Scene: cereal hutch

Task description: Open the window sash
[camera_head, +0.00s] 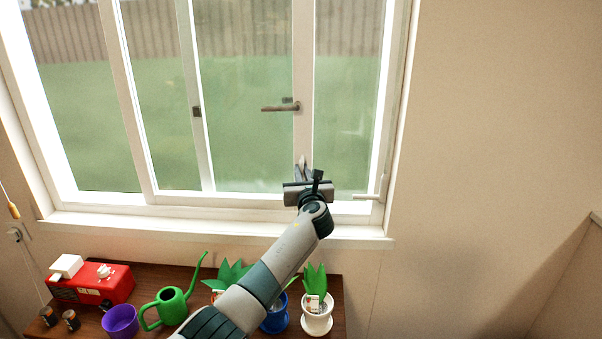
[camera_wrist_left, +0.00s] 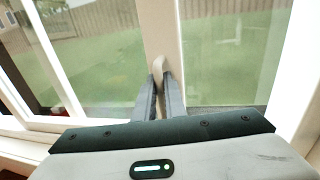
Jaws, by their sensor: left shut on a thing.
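The window has white upright stiles and a sliding-type sash (camera_head: 303,65), with a dark lever handle (camera_head: 282,107) on its right stile and a small dark catch (camera_head: 196,112) on a stile further left. My left gripper (camera_head: 302,165) is at the lower part of the right stile, below the lever handle. In the left wrist view the fingers (camera_wrist_left: 160,85) are shut on a small pale rounded pull (camera_wrist_left: 159,65) in front of the white stile (camera_wrist_left: 163,25). The fingertips partly hide the pull. My right gripper is not in view.
A white sill (camera_head: 230,228) runs below. Under it, a brown table (camera_head: 165,275) holds a red box (camera_head: 115,290), purple pot (camera_head: 120,320), green watering can (camera_head: 170,303) and plants, including one in a white pot (camera_head: 317,320). Bare wall (camera_head: 500,130) fills the right.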

